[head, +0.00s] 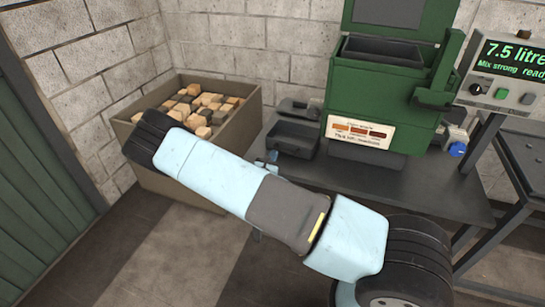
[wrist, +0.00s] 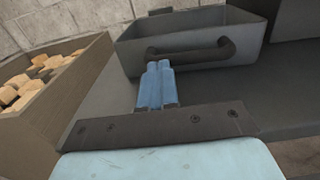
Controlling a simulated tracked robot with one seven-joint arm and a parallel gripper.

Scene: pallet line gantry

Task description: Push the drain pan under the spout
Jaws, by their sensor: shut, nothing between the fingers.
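The drain pan (head: 297,137) is a dark grey open tray with a bar handle on its near side. It stands on the dark table, to the left of the green machine. In the wrist view the pan (wrist: 245,32) fills the top, its handle (wrist: 205,52) facing me. My gripper (wrist: 160,65) is shut and empty, its blue fingertips right at the left part of the handle; I cannot tell whether they touch. In the head view my gripper (head: 272,157) is mostly hidden behind my arm, just in front of the pan. I cannot make out the spout clearly.
The green machine (head: 378,105) stands on the table (head: 425,190) right of the pan. A bin of wooden blocks (head: 170,180) stands to the left, close by my arm. A control box (head: 510,85) reading 7.5 litres is at the right. The table front is bare.

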